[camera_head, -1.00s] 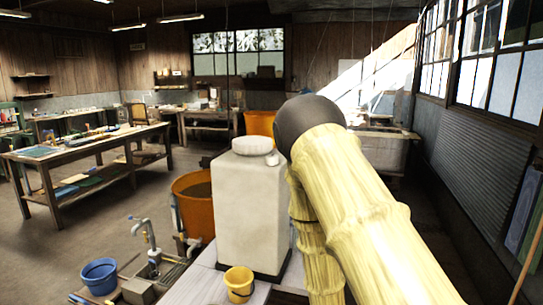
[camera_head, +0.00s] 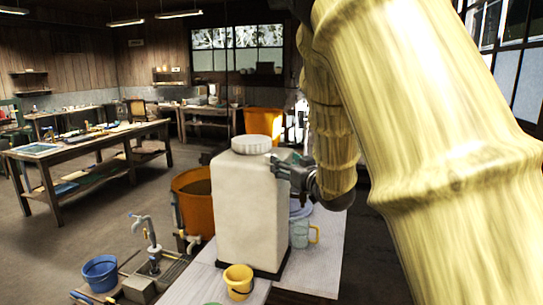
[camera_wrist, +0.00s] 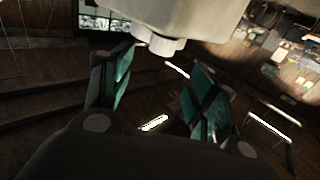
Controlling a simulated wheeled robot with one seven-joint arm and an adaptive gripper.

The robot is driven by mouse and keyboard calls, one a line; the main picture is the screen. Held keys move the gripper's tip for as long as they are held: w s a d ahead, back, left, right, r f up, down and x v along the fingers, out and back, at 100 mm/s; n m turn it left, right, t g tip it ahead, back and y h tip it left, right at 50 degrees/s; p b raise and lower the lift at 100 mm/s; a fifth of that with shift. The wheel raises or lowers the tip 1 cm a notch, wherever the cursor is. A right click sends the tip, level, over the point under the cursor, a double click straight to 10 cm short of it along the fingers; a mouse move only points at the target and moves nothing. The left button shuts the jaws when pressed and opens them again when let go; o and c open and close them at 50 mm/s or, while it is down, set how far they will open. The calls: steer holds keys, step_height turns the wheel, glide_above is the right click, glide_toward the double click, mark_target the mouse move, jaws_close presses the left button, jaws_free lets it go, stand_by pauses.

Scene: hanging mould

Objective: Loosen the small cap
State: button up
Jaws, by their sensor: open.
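The white container (camera_head: 240,205) stands upright on the light table, with a wide round lid (camera_head: 252,144) on top. My gripper (camera_head: 281,168) is at its upper right side, with its fingers toward the shoulder of the container. The small cap is hidden behind the gripper in the head view. In the wrist view the small cap (camera_wrist: 164,45) juts from the white body at the top of the picture. There my gripper (camera_wrist: 164,72) is open, its teal-padded fingers apart on either side below the cap. I see no contact with the cap.
A yellow bucket (camera_head: 238,280) stands in front of the container. An orange barrel (camera_head: 193,200) is at the left. A blue bucket (camera_head: 101,272) and a tap (camera_head: 146,232) are lower left.

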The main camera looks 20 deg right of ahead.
steer(key=w+p, duration=0.1)
steer(key=w, duration=0.2)
steer(key=w+a, duration=0.1)
steer(key=w, duration=0.2)
steer(key=w+a+p, duration=0.1)
steer(key=w, duration=0.3)
steer(key=shift+f+p, duration=0.1)
steer(key=shift+p, duration=0.25)
steer(key=c, duration=1)
